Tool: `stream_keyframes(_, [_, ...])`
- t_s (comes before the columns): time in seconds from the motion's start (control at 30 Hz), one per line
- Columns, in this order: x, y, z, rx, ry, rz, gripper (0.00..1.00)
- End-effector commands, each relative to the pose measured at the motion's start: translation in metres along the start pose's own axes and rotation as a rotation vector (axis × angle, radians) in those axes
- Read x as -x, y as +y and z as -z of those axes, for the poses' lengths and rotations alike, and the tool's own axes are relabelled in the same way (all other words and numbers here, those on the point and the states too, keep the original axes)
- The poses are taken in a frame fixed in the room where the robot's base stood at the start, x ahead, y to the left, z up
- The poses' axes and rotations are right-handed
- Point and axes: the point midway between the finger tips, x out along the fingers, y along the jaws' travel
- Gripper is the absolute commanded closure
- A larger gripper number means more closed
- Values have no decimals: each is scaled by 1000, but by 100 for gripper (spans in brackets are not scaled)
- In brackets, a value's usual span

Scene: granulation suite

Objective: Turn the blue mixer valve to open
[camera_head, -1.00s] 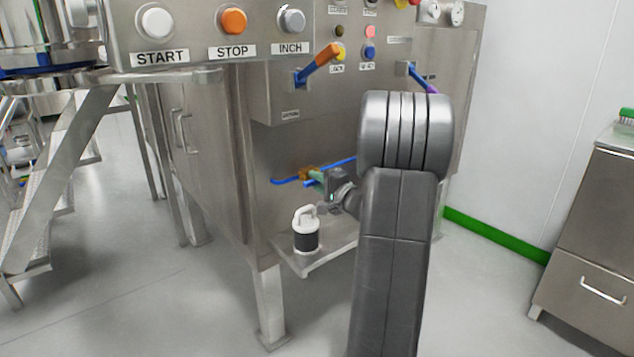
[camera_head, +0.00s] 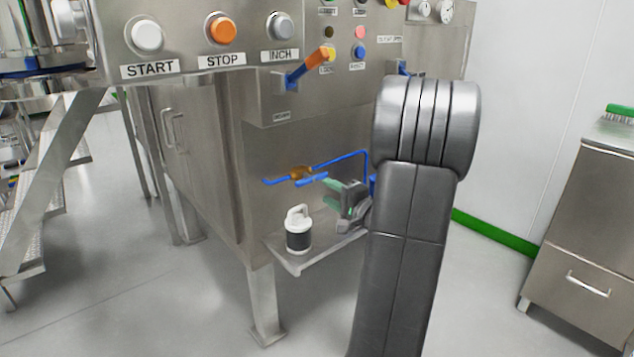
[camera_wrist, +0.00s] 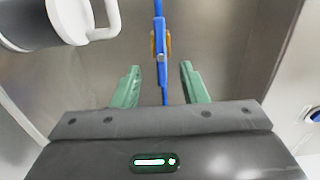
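The blue mixer valve has an orange-brown body (camera_head: 301,173) on a thin blue pipe (camera_head: 342,160), low on the steel cabinet. Its blue lever (camera_head: 312,180) lies roughly along the pipe. In the wrist view the lever (camera_wrist: 162,74) runs up the middle, in front of the valve body (camera_wrist: 153,44). My gripper (camera_head: 328,194), with green fingers, is just right of the lever in the head view. In the wrist view my gripper (camera_wrist: 160,76) is open, one finger on each side of the lever line, with visible gaps. Contact is not visible.
A white and black canister (camera_head: 298,232) with a handle stands on a steel shelf (camera_head: 292,266) just below the valve; it is close on the left in the wrist view (camera_wrist: 82,20). Above are an orange-and-blue lever (camera_head: 310,68) and a button panel (camera_head: 180,62).

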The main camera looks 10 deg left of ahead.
Motion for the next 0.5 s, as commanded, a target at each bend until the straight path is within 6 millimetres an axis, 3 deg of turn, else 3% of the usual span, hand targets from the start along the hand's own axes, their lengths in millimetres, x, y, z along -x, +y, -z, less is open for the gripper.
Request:
stream_keyframes(0.2, [36, -1, 1, 0, 2, -1, 61])
stream_keyframes(0.5, [46, 0, 0, 0, 0, 0, 61])
